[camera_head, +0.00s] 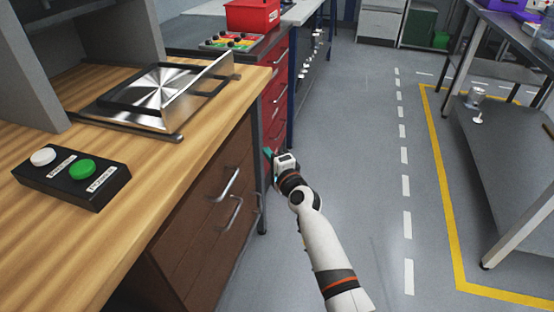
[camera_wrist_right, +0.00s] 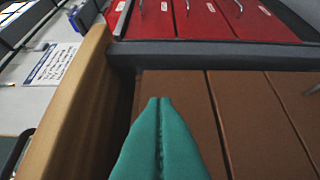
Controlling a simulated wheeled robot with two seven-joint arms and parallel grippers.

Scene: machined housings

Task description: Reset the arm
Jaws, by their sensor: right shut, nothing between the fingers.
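My right gripper (camera_head: 268,153) is at the end of the white arm in the head view, low beside the wooden bench and in front of the red drawer cabinet (camera_head: 272,100). In the right wrist view its teal fingers (camera_wrist_right: 160,102) are pressed together with nothing between them. Behind them are brown drawer fronts (camera_wrist_right: 255,110); I cannot tell whether the fingertips touch anything. My left gripper is not in view.
The wooden bench (camera_head: 215,108) carries a metal fixture (camera_head: 165,88) and a black box (camera_head: 75,190) with a white and a green button. A red bin (camera_head: 252,15) stands farther back. Grey floor (camera_head: 345,150) is clear to the right, up to a metal table (camera_head: 500,150).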

